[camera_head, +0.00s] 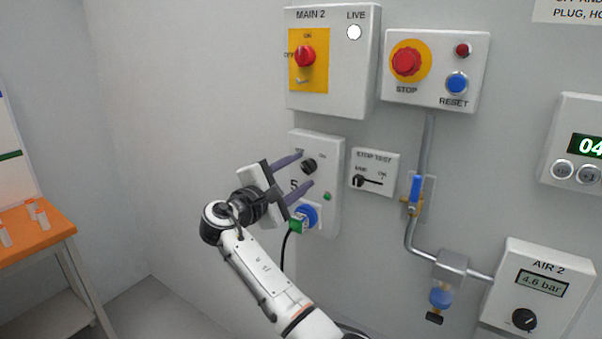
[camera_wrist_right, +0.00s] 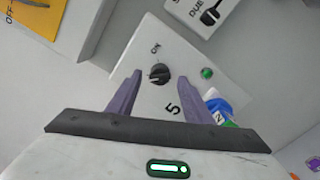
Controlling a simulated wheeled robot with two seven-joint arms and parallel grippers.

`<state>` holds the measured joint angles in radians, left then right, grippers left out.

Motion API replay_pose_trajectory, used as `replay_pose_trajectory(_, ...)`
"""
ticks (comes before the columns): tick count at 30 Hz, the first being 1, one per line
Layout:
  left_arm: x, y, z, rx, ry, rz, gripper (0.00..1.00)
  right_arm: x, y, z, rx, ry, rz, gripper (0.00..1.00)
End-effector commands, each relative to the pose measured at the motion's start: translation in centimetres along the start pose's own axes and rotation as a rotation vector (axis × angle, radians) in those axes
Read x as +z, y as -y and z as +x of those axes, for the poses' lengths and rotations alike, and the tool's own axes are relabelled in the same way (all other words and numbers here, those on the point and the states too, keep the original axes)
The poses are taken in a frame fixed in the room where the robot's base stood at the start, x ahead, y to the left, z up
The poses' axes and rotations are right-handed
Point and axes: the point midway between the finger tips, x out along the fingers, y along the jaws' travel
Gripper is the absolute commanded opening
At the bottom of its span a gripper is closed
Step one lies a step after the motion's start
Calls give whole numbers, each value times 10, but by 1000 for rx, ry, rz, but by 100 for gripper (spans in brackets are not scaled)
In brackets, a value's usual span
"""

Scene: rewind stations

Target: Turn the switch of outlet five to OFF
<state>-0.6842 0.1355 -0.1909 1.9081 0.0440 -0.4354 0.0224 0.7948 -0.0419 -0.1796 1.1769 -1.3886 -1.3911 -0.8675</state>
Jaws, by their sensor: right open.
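Outlet five (camera_head: 329,202) is a white wall box marked 5, with a black rotary switch (camera_head: 309,166), a green lamp (camera_head: 327,197) and a blue socket holding a plug (camera_head: 298,222). The switch (camera_wrist_right: 159,74) also shows in the right wrist view, with an ON label near it; its exact setting is hard to read. My right gripper (camera_head: 307,169) is open in front of the box. In the wrist view its two purple fingers (camera_wrist_right: 160,92) lie to either side of the switch, apart from it. My left gripper is not in view.
Above is the MAIN 2 box (camera_head: 345,85) with a red switch, beside a STOP/RESET box (camera_head: 463,84). An orange table (camera_head: 40,232) stands far left.

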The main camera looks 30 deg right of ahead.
Motion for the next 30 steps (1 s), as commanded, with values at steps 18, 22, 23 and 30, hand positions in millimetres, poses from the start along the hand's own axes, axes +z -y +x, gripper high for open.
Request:
replay_pose_trajectory(18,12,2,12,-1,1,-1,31,0,1,-89,0,-2,-1,46)
replay_pose_trajectory(22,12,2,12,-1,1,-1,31,0,0,-89,0,-1,-1,46)
replay_pose_trajectory(23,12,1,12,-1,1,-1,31,0,0,-89,0,-1,-1,46)
replay_pose_trajectory(30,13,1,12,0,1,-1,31,0,0,-89,0,-1,-1,46)
